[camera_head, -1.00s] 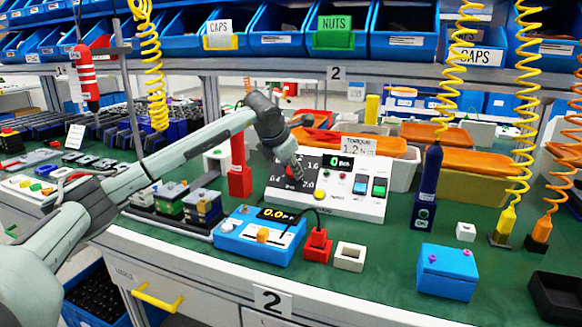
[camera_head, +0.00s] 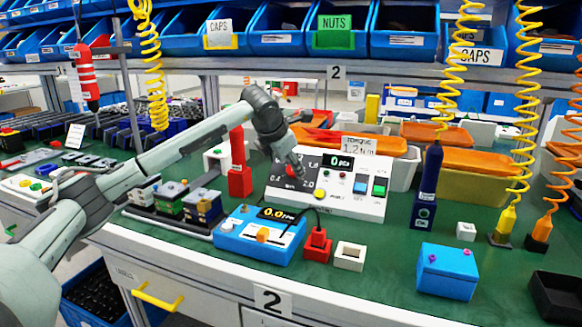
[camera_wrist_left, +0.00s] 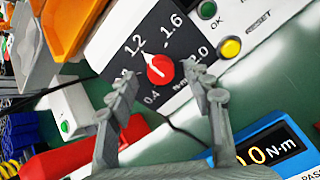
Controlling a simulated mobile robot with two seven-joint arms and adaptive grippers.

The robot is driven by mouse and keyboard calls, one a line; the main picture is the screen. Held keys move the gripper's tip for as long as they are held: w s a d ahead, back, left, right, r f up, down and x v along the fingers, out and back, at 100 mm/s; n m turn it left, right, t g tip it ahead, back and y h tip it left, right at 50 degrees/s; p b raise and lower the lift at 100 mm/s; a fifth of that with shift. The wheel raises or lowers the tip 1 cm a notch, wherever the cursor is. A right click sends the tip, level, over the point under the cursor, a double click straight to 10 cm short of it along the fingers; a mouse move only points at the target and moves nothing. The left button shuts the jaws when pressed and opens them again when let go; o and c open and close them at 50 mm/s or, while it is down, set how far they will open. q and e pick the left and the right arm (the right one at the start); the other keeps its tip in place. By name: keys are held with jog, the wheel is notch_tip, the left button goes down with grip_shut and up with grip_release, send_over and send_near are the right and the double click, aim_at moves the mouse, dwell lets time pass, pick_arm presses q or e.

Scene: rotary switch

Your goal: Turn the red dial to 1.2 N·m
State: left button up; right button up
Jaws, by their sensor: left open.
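The red dial (camera_wrist_left: 161,69) sits on a black scale panel marked 0.4, 1.2, 1.6 and 2.0 N·m; a number between 0.4 and 1.2 is partly hidden. In the head view the dial is mostly covered by my left gripper (camera_head: 295,168), at the left part of the white control box (camera_head: 352,207). My left gripper is open, with one finger either side of the dial in the wrist view (camera_wrist_left: 164,82). Contact cannot be told. My right gripper is not in view.
A sign (camera_head: 358,146) behind the box reads torque 1.2 N·m. A blue meter (camera_head: 258,238) showing 0.0 stands in front, with a red block (camera_head: 317,246) beside it. A red post (camera_head: 238,175) stands close left of the gripper.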

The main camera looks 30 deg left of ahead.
pick_arm(q)
jog(key=v, duration=1)
jog(key=shift+s+r, duration=0.15)
jog(key=shift+r, duration=0.05)
